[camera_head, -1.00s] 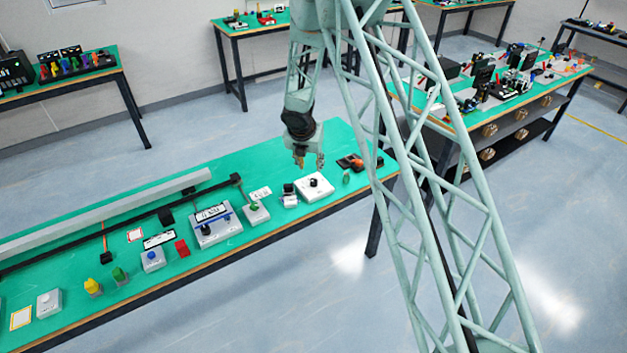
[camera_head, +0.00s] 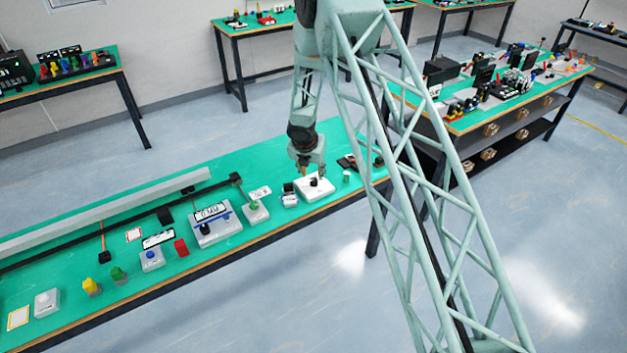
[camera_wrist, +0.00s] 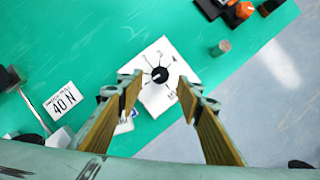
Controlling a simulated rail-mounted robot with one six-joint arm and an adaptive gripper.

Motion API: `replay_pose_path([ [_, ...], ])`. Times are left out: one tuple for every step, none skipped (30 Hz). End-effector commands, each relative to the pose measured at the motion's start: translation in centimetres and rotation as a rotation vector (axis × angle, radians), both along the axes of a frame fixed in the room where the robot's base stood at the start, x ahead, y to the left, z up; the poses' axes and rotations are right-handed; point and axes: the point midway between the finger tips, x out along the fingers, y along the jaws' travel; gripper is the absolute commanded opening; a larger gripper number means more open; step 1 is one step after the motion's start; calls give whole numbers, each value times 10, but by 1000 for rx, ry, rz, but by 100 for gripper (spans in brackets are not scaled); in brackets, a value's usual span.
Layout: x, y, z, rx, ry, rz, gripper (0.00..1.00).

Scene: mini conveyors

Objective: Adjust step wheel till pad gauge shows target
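A white box with a black step wheel (camera_head: 314,183) on top sits near the right end of the long green table. In the wrist view the black wheel (camera_wrist: 159,75) has a white pointer mark and dial lines around it. My gripper (camera_wrist: 158,88) is open, its two fingers apart on either side of the wheel, with nothing between them. In the head view my gripper (camera_head: 311,172) is just above the box. I cannot tell whether it touches the wheel. A small device (camera_head: 289,199), perhaps the pad gauge, stands left of the box; its reading is illegible. A card (camera_wrist: 63,101) reads "40 N".
A small green cylinder (camera_wrist: 221,47) and dark and orange parts (camera_wrist: 236,12) lie right of the box. The table's front edge is close to the box.

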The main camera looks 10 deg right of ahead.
Motion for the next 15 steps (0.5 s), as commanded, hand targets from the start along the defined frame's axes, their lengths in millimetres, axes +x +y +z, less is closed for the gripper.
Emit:
replay_pose_path([
  [1, -1, -7, -1, 1, 1, 33],
  [3, -2, -10, -1, 1, 1, 33],
  [4, -2, -14, -1, 1, 1, 33],
  [5, -3, -16, -1, 1, 1, 33],
  [7, -3, -19, -1, 0, 0, 33],
  [8, -4, -23, 0, 0, 0, 33],
  [9, -5, -26, 0, 1, 0, 33],
  [10, -5, -29, 0, 1, 0, 33],
  [11, -6, -33, 0, 1, 0, 33],
  [12, -6, -35, 0, 1, 0, 33],
  [13, -7, -37, -1, 1, 1, 33],
  [15, -7, -40, -1, 1, 1, 33],
  [16, -8, -42, 0, 0, 1, 33],
  [16, -8, -43, 0, 0, 1, 33],
  [17, -8, -46, -1, 1, 1, 33],
])
